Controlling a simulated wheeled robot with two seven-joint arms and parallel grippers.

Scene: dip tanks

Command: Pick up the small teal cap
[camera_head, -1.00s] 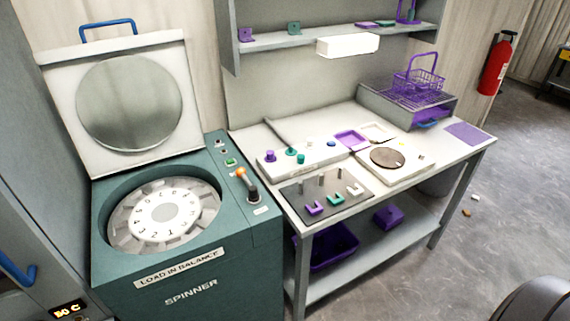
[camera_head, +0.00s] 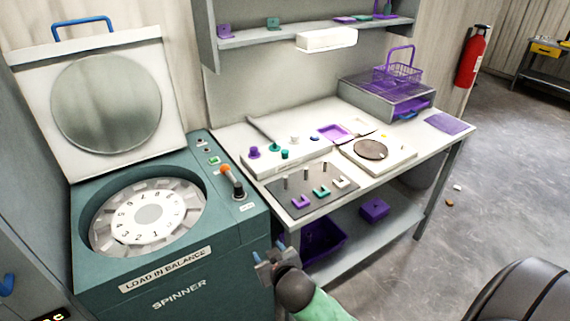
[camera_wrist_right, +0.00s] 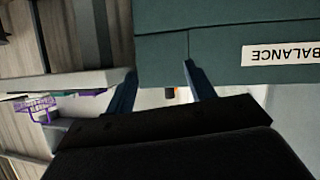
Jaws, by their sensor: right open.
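A small teal cap (camera_head: 284,155) sits on the white board (camera_head: 299,164) on the bench, near a teal knob-like piece (camera_head: 274,147) and a purple one (camera_head: 254,153). The teal pieces are tiny in view, so their exact shapes are hard to tell. My right gripper (camera_head: 270,250) is open and empty in front of the bench, beside the spinner's right side and well short of the cap. In the right wrist view its two fingers (camera_wrist_right: 160,85) stand apart before the teal spinner body, and the cap does not show. My left gripper is not in view.
A grey plate with upright pins and U-shaped pieces (camera_head: 312,208) lies at the bench's front edge. The spinner (camera_head: 240,228) stands left with its lid up. A white unit with a round disc (camera_head: 398,159) and a purple basket (camera_head: 397,72) are further right.

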